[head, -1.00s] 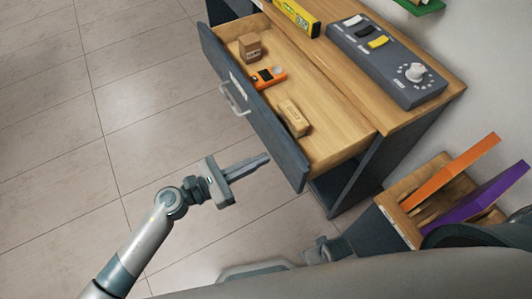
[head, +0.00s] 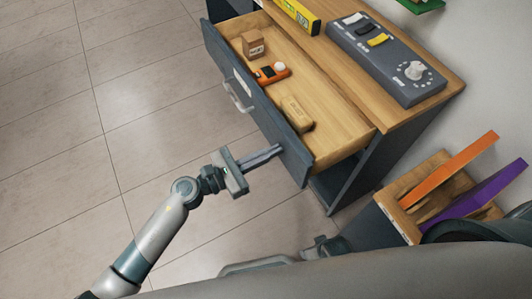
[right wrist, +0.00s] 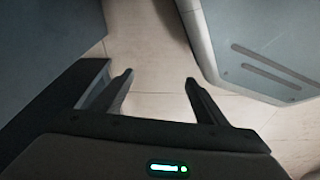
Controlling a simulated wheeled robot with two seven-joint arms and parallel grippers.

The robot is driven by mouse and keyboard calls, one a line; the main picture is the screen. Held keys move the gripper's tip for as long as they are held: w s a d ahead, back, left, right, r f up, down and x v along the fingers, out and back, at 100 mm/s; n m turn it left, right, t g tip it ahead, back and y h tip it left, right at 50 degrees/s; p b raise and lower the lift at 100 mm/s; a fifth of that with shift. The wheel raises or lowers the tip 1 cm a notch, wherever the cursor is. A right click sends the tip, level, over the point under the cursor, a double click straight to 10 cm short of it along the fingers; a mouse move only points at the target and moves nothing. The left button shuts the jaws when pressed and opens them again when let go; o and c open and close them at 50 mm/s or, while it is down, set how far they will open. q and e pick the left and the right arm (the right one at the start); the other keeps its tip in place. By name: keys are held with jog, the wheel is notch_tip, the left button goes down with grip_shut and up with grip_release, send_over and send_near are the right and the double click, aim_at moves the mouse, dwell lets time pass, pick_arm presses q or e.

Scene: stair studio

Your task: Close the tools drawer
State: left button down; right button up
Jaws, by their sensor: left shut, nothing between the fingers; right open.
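The tools drawer (head: 262,108) is pulled partly out of the wooden-topped cabinet. Its dark front panel has a metal handle (head: 238,98). Inside lie a brown box (head: 253,45), an orange tool (head: 272,73) and a tan block (head: 297,113). My left gripper (head: 278,149) is shut and empty, with its fingertips at the near end of the drawer front, below the handle. I cannot tell whether they touch it. My right gripper (right wrist: 160,88) is open and empty in the right wrist view, over the floor. The drawer is not recognisable in that view.
A grey control panel (head: 390,62) and a yellow level (head: 297,14) lie on the cabinet top. A small wooden-topped unit (head: 402,222) with orange (head: 455,168) and purple (head: 482,196) boards stands at the right. The tiled floor at left is clear.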

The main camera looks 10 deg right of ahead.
pick_arm(q)
jog(key=b+x, duration=0.2)
jog(key=x, duration=1.1)
jog(key=shift+d+f, duration=0.1)
jog(key=shift+d, duration=0.2)
jog(key=b, duration=0.2)
send_over(333, 130)
jog(key=shift+s+a, duration=0.15)
jog(key=shift+a, duration=0.15)
jog(key=shift+d, duration=0.25)
jog(key=shift+r, duration=0.25)
pick_arm(e)
notch_tip(333, 130, up, 11)
jog(key=w+a, duration=0.1)
pick_arm(q)
jog(key=shift+d+r, duration=0.1)
pick_arm(e)
jog(key=shift+w+r, duration=0.1)
